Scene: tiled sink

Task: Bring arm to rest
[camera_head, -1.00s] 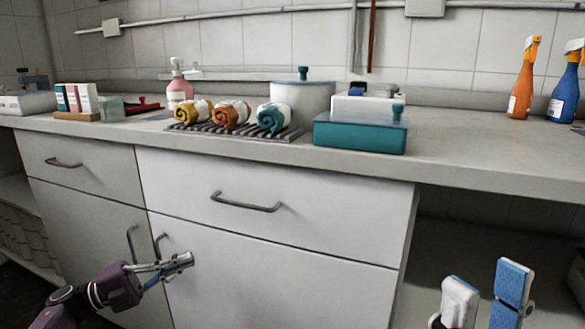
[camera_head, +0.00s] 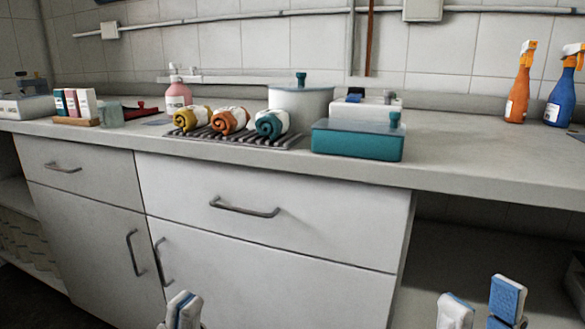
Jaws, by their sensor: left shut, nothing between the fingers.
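My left gripper (camera_head: 183,309) shows at the bottom edge, in front of the lower cabinet doors (camera_head: 270,278). Its white fingertips point up and are shut with nothing between them; the rest of the arm is out of the picture. My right gripper (camera_head: 481,303) is at the bottom right, in front of the open space under the counter. Its two blue and white fingers stand apart with nothing between them.
The counter (camera_head: 460,168) holds rolled towels on a dark rack (camera_head: 245,138), a teal box (camera_head: 358,144), a white pot (camera_head: 300,101), a pink bottle (camera_head: 178,97) and spray bottles (camera_head: 520,85). Drawer and door handles (camera_head: 244,210) stick out.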

